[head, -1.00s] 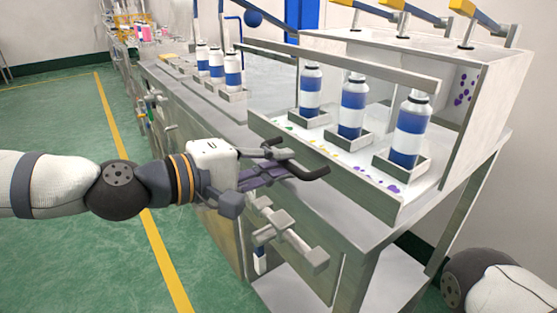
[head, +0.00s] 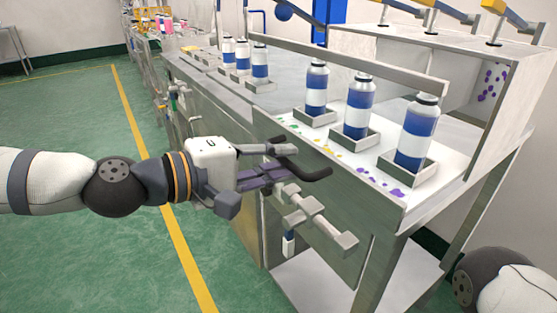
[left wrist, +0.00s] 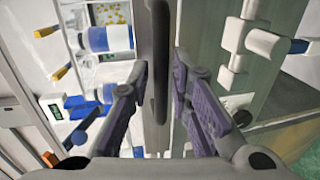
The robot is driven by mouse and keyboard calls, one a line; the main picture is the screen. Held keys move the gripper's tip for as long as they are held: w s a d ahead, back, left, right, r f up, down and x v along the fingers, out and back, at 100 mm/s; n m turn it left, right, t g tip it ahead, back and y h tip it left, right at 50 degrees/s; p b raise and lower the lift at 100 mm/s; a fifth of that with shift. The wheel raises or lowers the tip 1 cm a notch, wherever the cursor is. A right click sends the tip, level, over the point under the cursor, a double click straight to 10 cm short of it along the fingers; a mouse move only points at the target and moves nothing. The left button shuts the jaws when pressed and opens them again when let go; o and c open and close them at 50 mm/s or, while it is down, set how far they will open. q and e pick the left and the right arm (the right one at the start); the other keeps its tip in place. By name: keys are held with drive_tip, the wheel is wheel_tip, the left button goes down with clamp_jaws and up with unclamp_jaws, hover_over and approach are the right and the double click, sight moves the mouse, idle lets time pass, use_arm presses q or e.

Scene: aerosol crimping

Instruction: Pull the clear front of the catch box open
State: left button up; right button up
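A dark curved handle (head: 309,171) stands out from the front side; in the left wrist view the dark handle bar (left wrist: 160,60) runs upright between my fingers. My left gripper (head: 278,162) is at the handle, its fingers apart on either side of it. In the left wrist view the left gripper (left wrist: 160,80) shows gaps beside the bar, without clear contact. My right gripper is out of view.
Grey clamp-like fittings (head: 318,220) stick out of the bench front below my gripper. Green floor (head: 90,255) is open at the left.

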use_arm(q)
drive_tip(key=v, duration=1.2)
drive_tip(key=s+d+f+m+g+y+p, duration=0.1)
drive_tip(key=s+f+g+y+p, duration=0.2)
drive_tip(key=s+f, duration=0.6)
drive_tip(key=s+d+f+g+y+p, duration=0.15)
drive_tip(key=s+f+g, duration=0.35)
drive_tip(key=f, duration=0.8)
drive_tip(key=s+a+f+m+g+y+p, duration=0.1)
drive_tip(key=s+a+f+m+y, duration=0.1)
drive_tip(key=s+a, duration=0.2)
drive_tip(key=s+a+f+m+g+y+p, duration=0.1)
drive_tip(key=s+a, duration=0.4)
drive_tip(key=s, duration=0.6)
drive_tip(key=s+a+f+m+g+y+p, duration=0.1)
drive_tip(key=s+a+f+y, duration=0.3)
drive_tip(key=s, duration=0.4)
drive_tip(key=shift+s+a+f+m+g+y, duration=0.25)
drive_tip(key=shift+f+m+y, duration=0.3)
drive_tip(key=shift+m, duration=0.35)
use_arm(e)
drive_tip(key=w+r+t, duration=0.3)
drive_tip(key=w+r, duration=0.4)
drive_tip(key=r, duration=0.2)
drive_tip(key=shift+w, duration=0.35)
